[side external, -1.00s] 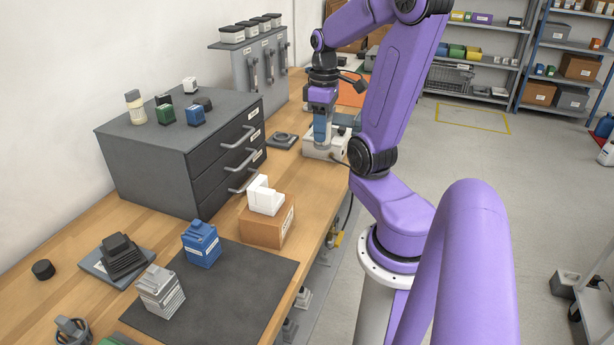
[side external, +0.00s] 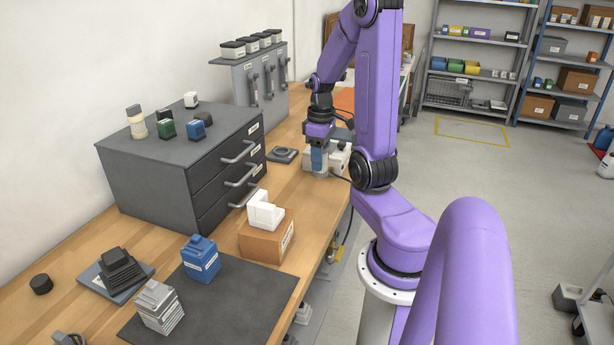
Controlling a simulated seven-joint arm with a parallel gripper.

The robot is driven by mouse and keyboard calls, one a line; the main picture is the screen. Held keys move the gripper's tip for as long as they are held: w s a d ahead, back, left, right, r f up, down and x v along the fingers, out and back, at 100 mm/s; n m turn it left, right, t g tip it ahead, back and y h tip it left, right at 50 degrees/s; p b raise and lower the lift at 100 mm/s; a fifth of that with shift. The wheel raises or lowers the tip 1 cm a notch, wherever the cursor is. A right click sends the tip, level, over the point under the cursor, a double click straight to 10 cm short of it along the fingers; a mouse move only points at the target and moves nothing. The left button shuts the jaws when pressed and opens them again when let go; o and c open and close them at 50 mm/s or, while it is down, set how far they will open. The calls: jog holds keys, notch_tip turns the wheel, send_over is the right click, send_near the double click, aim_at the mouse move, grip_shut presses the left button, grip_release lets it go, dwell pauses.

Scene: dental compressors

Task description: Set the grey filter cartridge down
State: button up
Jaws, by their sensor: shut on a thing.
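My gripper (side external: 318,160) is at the far part of the bench, pointing down, with its blue-grey fingers shut on the grey filter cartridge (side external: 320,171). Only a small grey part of the cartridge shows below the fingertips. It is low, close to the bench top, at the left front of a white unit (side external: 341,157). I cannot tell from this view whether its underside touches the bench.
A dark round-topped part (side external: 283,155) lies on the bench to the left of my gripper. A grey drawer cabinet (side external: 150,175) stands further left. A white bracket on a cardboard box (side external: 262,240) stands nearer. Bare wood (side external: 290,185) lies between.

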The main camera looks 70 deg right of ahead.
jog(key=w+d+f, duration=0.4)
jog(key=f, duration=0.1)
jog(key=w+d+f, duration=0.2)
jog(key=shift+w+d+f, duration=0.2)
jog(key=shift+d+f, duration=0.05)
jog(key=shift+f, duration=1.65)
jog(key=shift+f, duration=0.15)
jog(key=o, duration=1.1)
